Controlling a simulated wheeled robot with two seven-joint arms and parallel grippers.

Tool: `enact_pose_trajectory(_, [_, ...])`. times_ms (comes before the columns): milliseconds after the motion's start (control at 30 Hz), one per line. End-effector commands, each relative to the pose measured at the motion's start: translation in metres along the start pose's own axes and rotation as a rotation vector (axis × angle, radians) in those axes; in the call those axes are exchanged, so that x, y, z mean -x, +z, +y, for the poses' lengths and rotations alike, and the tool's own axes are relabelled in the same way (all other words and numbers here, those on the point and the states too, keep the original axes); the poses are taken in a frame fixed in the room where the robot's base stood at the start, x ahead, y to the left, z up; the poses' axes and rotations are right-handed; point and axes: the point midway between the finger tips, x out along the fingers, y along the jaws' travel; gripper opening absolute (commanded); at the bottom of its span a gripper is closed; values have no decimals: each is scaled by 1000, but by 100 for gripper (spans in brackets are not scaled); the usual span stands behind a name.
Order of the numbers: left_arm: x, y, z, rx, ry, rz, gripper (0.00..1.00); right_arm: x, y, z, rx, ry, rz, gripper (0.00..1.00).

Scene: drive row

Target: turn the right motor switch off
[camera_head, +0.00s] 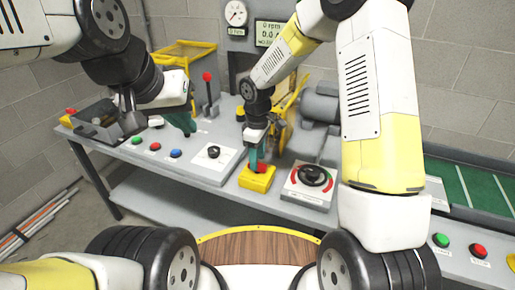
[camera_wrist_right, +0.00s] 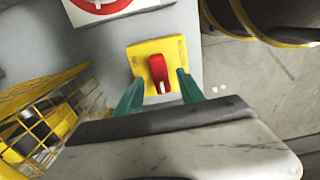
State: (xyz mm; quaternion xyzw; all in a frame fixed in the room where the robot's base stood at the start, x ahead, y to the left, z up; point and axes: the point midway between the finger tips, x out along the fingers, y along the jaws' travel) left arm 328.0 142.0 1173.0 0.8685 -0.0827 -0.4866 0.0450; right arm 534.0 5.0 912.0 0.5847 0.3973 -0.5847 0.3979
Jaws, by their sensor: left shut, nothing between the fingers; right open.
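A yellow switch box (camera_head: 258,180) with a red rotary handle stands at the front edge of the grey bench in the head view. In the right wrist view the yellow plate (camera_wrist_right: 147,52) carries the red handle (camera_wrist_right: 158,73), which runs roughly up and down the picture. Its small markings are unreadable. My right gripper (camera_head: 256,163) is over this switch; its teal fingers, in the wrist view (camera_wrist_right: 160,78), are open, one on each side of the handle. I cannot tell whether they touch it. My left gripper (camera_head: 190,128) is shut and empty above the bench's left part.
A black dial (camera_head: 312,176) on a white plate sits right of the switch. Green, red and blue buttons (camera_head: 155,146) and a black knob (camera_head: 213,152) lie left. A red-topped lever (camera_head: 207,80) and a grey motor (camera_head: 318,105) stand behind. A green belt (camera_head: 470,187) lies right.

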Motion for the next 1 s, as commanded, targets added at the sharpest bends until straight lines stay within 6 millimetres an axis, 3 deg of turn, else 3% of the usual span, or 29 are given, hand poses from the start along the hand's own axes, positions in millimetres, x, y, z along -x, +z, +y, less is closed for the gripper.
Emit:
enact_pose_trajectory(100, [0, 0, 0, 0, 0, 0, 0, 24, -1, 1, -2, 4, 4, 45])
enact_pose_trajectory(300, [0, 0, 0, 0, 0, 0, 0, 50, 0, 0, -1, 2, 2, 45])
enact_pose_trajectory(767, [0, 0, 0, 0, 0, 0, 0, 59, 2, 0, -8, 4, 2, 45])
enact_pose_trajectory(867, [0, 0, 0, 0, 0, 0, 0, 75, 11, 1, -49, 24, 13, 45])
enact_pose_trajectory(1000, [0, 0, 0, 0, 0, 0, 0, 120, 42, -3, -186, 77, 51, 45])
